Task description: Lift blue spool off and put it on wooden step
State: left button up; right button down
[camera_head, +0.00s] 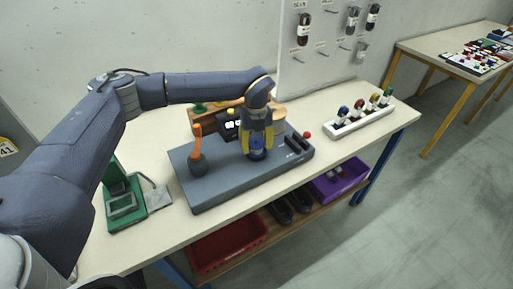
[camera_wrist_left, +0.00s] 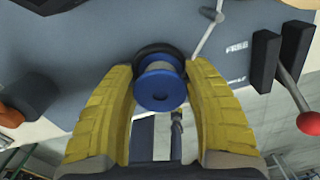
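The blue spool (camera_wrist_left: 160,88) stands on the grey board (camera_head: 216,183), with a dark ring (camera_wrist_left: 155,56) right behind it in the left wrist view. In the head view the spool (camera_head: 257,154) shows low between the fingers of my left gripper (camera_head: 258,143). The yellow fingers of my left gripper (camera_wrist_left: 162,78) stand on either side of the spool, very close to its flange. I cannot tell whether they press on it or leave a thin gap. My right gripper is not in view. I cannot pick out the wooden step with certainty; a wooden piece (camera_head: 278,113) lies behind the gripper.
An orange post (camera_head: 196,145) stands left of the spool. A red-knobbed lever (camera_head: 307,135) and black blocks (camera_wrist_left: 265,60) stand on its right. A green stand (camera_head: 122,200) is at the table's left, a white rack (camera_head: 345,127) at its right. Bare tabletop (camera_head: 330,97) lies behind the rack.

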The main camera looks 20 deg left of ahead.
pick_arm(q)
jog(key=c, duration=0.9)
